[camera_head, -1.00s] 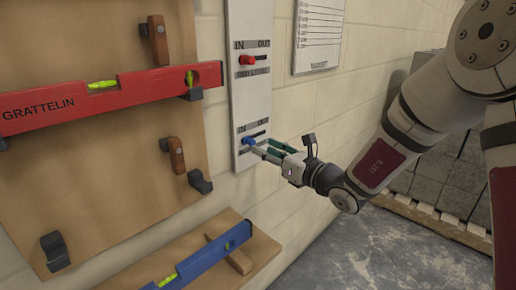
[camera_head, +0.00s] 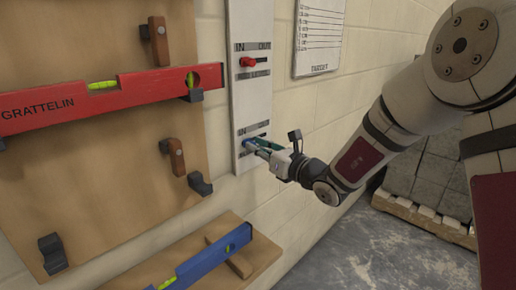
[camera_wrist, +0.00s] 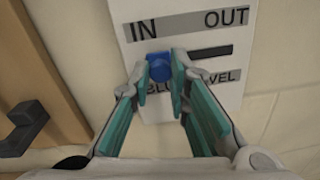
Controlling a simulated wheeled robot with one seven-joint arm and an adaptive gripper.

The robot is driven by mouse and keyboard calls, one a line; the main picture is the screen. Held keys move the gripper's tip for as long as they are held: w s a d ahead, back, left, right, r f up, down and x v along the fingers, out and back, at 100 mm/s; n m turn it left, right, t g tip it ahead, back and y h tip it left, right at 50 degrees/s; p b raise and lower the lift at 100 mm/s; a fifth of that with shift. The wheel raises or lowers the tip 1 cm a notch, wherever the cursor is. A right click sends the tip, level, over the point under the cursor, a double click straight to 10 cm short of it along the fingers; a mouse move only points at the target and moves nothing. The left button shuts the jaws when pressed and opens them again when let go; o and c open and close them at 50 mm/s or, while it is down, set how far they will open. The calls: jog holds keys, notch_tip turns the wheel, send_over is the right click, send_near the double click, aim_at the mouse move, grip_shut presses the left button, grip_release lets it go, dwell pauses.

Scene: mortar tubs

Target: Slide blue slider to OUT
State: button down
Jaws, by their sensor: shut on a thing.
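The blue slider (camera_wrist: 159,67) is at the left, IN end of its dark slot (camera_wrist: 210,52) in the wrist view. The OUT label (camera_wrist: 227,17) is at the upper right of that panel. My gripper (camera_wrist: 162,72) has its teal fingers on either side of the blue knob, shut on it. In the head view my gripper (camera_head: 262,149) is at the lower part of the white panel (camera_head: 250,100), and its fingers mostly cover the blue slider there.
A red slider (camera_head: 247,62) sits higher on the same panel, at its IN side. A wooden board (camera_head: 100,150) with a red level (camera_head: 110,97) is to the left. A blue level (camera_head: 212,258) lies below. A paper sheet (camera_head: 318,38) hangs at the upper right.

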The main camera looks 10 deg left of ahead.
aim_at(264, 134)
jog(key=w+d, duration=0.2)
jog(key=w, duration=0.1)
jog(key=w+d, duration=0.2)
jog(key=shift+w+d+p, duration=0.35)
jog(key=shift+w+p, duration=0.05)
jog(key=c, duration=1.5)
grip_release()
jog(key=shift+w, duration=0.1)
jog(key=shift+d, duration=0.1)
jog(key=v, duration=1.2)
